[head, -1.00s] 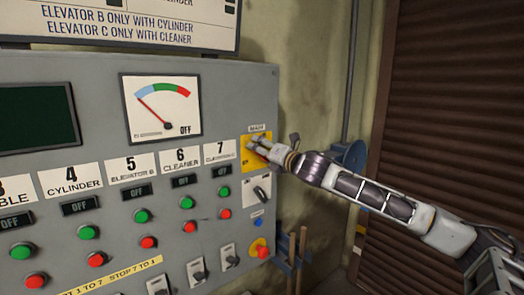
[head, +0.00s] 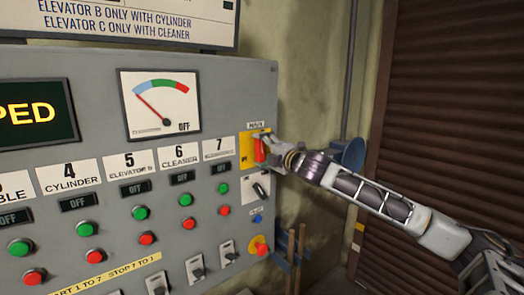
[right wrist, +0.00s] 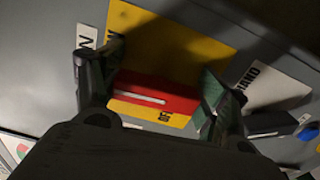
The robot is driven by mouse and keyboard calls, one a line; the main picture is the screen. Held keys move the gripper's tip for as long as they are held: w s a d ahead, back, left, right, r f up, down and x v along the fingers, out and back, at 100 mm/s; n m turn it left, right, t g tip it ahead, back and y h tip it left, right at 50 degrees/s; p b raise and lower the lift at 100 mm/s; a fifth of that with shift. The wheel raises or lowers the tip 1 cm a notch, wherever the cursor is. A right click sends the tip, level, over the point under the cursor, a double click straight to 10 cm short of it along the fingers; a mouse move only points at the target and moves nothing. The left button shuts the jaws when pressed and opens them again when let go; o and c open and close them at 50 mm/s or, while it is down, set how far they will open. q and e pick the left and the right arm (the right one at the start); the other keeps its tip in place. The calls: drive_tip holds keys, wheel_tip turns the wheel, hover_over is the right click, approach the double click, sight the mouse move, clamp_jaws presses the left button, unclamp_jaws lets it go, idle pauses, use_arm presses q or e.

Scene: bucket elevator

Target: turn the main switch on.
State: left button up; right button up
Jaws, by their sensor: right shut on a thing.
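The main switch is a red handle (head: 260,150) on a yellow plate (head: 245,152) at the right side of the grey control panel, under a small label. The handle stands upright in the head view. My right gripper (head: 266,146) is at the plate from the right. In the right wrist view the red handle (right wrist: 155,92) lies between the two fingers of my right gripper (right wrist: 162,88), which is shut on it. An "OFF" mark shows on the yellow plate beside the handle. My left gripper is not in view.
The panel (head: 95,150) carries a lit display (head: 35,113) ending in "PED" and a gauge (head: 160,103) with its needle at the left. A black selector (head: 260,190) and a red emergency knob (head: 260,248) sit below the switch. A brown shutter (head: 455,120) stands at right.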

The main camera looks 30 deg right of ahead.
drive_tip(key=shift+f+m, duration=0.15)
drive_tip(key=shift+m, duration=0.35)
drive_tip(key=o, duration=1)
drive_tip(key=shift+s+d, duration=0.2)
drive_tip(key=shift+s, duration=0.3)
drive_tip(key=shift+s+d, duration=0.15)
drive_tip(key=shift+s, duration=0.3)
drive_tip(key=shift+s+a, duration=0.2)
drive_tip(key=shift+s, duration=0.35)
drive_tip(key=shift+s+d, duration=0.2)
drive_tip(key=shift+s, duration=2.05)
drive_tip(key=shift+s+d, duration=0.15)
drive_tip(key=shift+s, duration=2.1)
